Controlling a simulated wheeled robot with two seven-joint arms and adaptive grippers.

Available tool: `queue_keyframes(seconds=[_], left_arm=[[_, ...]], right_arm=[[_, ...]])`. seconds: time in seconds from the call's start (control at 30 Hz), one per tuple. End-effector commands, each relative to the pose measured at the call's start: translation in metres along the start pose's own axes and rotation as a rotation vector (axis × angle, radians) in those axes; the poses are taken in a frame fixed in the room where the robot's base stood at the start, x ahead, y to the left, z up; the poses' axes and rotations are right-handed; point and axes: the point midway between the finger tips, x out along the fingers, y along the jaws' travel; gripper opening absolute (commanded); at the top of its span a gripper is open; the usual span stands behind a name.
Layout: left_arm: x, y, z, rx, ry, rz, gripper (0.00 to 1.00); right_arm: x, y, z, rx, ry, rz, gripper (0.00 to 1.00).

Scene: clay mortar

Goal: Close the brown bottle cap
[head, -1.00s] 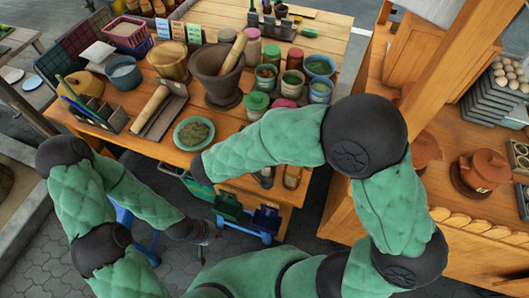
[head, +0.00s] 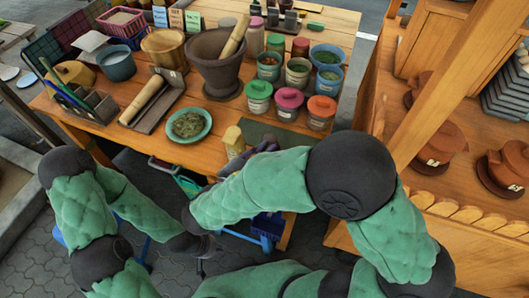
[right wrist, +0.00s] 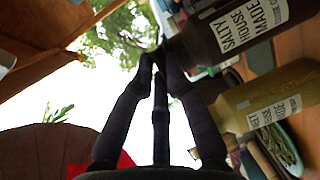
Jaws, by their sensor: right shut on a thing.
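The dark brown bottle (right wrist: 235,32), with a white "SALTY HOUSE MADE" label, lies across the upper right of the right wrist view, its neck pointing left. My right gripper (right wrist: 160,66) has its dark fingertips drawn together at the bottle's neck end. It is shut on what seems to be the cap, which the fingertips mostly hide. A thin wire-like loop shows beside the tips. In the head view my right forearm hides most of this. My left gripper (head: 203,246) is low in front of the table, apart from the bottles; its fingers are too small to read.
A yellow bottle (right wrist: 270,98) stands beside the brown one; its top shows in the head view (head: 233,139). A mortar (head: 213,72) with pestle, a green plate (head: 189,125) and several lidded jars crowd the table. A wooden post (head: 437,85) rises at the right.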

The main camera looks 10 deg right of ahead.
Motion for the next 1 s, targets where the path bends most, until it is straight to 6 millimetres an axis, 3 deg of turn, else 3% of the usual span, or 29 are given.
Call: queue_keyframes(seconds=[0.53, 0.57, 0.63, 1.0], left_arm=[[0.0044, -0.0016, -0.0003, 0.000, 0.000, 0.000, 0.00], [0.0044, -0.0016, -0.0003, 0.000, 0.000, 0.000, 0.00], [0.0044, -0.0016, -0.0002, 0.000, 0.000, 0.000, 0.00], [0.0044, -0.0015, -0.0003, 0.000, 0.000, 0.000, 0.00]], right_arm=[[-0.0003, -0.0044, 0.0003, 0.003, 0.002, 0.018, 0.00], [-0.0003, -0.0044, 0.0003, 0.003, 0.002, 0.018, 0.17], [-0.0003, -0.0042, 0.0002, 0.003, 0.002, 0.018, 0.37], [-0.0019, -0.0023, -0.0003, 0.008, 0.002, 0.021, 0.37]])
